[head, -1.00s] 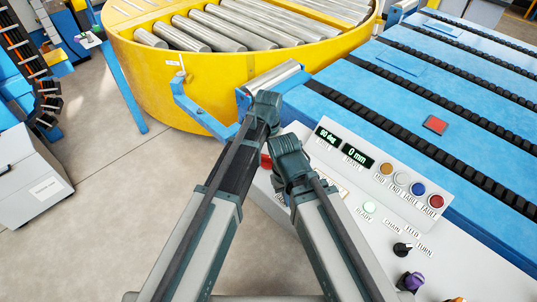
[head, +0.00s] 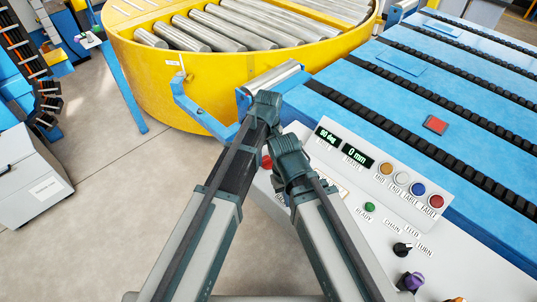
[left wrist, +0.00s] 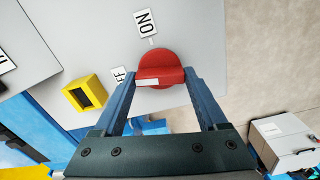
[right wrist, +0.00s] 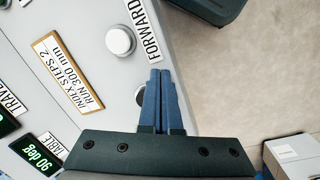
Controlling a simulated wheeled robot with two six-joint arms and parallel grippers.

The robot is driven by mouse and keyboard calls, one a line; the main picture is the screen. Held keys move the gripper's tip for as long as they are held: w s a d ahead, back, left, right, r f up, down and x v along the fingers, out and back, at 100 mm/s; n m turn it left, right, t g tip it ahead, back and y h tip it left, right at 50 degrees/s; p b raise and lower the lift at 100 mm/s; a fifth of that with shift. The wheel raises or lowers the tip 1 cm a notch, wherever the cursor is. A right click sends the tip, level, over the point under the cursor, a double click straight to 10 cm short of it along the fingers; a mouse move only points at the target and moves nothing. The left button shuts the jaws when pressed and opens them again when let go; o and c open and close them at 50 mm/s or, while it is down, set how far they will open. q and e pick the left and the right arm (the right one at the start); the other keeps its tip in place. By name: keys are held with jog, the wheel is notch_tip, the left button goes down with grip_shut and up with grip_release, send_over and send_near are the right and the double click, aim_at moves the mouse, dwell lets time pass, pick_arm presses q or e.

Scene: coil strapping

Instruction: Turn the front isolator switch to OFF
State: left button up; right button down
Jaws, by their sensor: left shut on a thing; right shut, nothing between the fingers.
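The red isolator switch (left wrist: 161,63) is a round knob with a grip bar on the grey panel. In the left wrist view, the bar lies across the picture and its white mark is on the left, toward the partly hidden OFF label (left wrist: 119,76). The ON label (left wrist: 146,22) is above the knob. My left gripper (left wrist: 160,80) is shut on the switch, a finger at each end of the bar. In the head view it hides most of the switch (head: 266,162). My right gripper (right wrist: 160,75) is shut and empty over the panel edge beside the FORWARD label.
The control panel (head: 345,200) has a dark green READY lamp (head: 369,207), several coloured lamps and knobs. A white button (right wrist: 121,41) is close to my right fingers. The yellow turntable (head: 140,60) and blue conveyor (head: 410,90) lie beyond. Open floor is at left.

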aim_at(268, 156)
pick_arm(q)
jog(key=shift+n, duration=1)
jog(key=o, duration=1.3)
jog(key=shift+r, duration=0.15)
pick_arm(e)
jog(key=shift+r, duration=0.1)
pick_arm(q)
notch_tip(268, 156, up, 14)
jog(key=p, duration=1.3)
jog(key=shift+f+p, duration=0.25)
jog(key=shift+p, duration=0.15)
pick_arm(e)
notch_tip(268, 156, up, 14)
jog(key=shift+f, duration=0.2)
